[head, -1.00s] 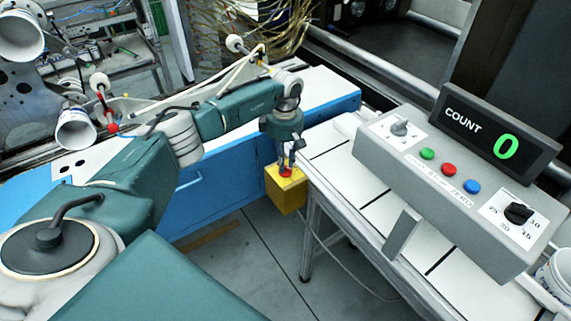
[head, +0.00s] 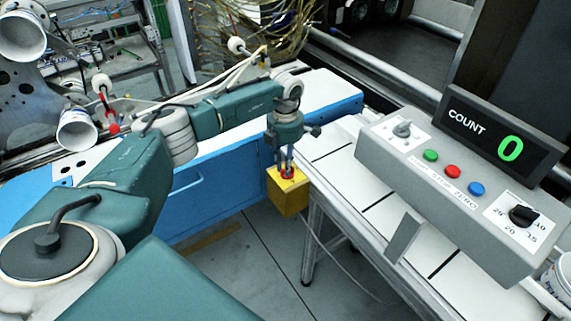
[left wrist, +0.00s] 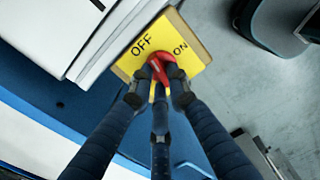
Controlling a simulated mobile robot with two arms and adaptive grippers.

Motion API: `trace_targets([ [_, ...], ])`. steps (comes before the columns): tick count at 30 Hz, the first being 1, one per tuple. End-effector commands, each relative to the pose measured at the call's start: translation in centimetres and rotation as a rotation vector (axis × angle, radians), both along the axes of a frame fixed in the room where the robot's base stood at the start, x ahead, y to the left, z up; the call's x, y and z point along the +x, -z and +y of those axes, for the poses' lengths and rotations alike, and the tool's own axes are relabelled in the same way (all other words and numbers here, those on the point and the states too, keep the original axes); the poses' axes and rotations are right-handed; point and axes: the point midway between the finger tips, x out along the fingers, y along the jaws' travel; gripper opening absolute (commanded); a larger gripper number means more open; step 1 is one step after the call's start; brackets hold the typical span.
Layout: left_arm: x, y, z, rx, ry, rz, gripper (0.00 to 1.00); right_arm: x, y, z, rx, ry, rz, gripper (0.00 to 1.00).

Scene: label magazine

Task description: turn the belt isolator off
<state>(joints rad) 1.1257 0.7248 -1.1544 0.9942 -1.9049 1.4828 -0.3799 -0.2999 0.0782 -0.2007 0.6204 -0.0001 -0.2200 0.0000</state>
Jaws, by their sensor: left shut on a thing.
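The belt isolator is a yellow box (head: 289,199) with a red handle (head: 287,174) on top, at the left end of the white conveyor. In the left wrist view its yellow face (left wrist: 199,50) carries the words OFF and ON, with the red handle (left wrist: 158,65) between them. Which word the handle points to is hard to tell. My left gripper (head: 287,167) reaches down from above and is shut on the red handle. Its dark fingers (left wrist: 160,92) hide part of the handle in the left wrist view. My right gripper is not in view.
A grey control panel (head: 440,185) with green, red and blue buttons and two dials stands on the white conveyor. A COUNT display (head: 500,135) behind it reads 0. A blue cabinet (head: 215,190) stands left of the isolator. Open floor (head: 250,270) lies below.

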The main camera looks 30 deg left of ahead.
Motion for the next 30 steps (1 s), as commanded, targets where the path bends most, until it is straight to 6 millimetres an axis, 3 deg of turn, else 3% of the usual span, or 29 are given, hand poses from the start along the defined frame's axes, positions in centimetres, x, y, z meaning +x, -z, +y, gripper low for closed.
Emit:
trace_targets([
  [12, -0.02, -0.14, 0.01, 0.000, -0.192, -0.004, 0.00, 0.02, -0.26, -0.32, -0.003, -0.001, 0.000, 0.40],
  [29, 0.00, -0.15, 0.01, 0.000, -0.220, -0.004, 0.00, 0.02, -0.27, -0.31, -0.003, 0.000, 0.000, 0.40],
  [30, 0.00, -0.15, 0.01, 0.000, -0.220, -0.004, 0.22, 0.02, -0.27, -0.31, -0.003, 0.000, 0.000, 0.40],
])
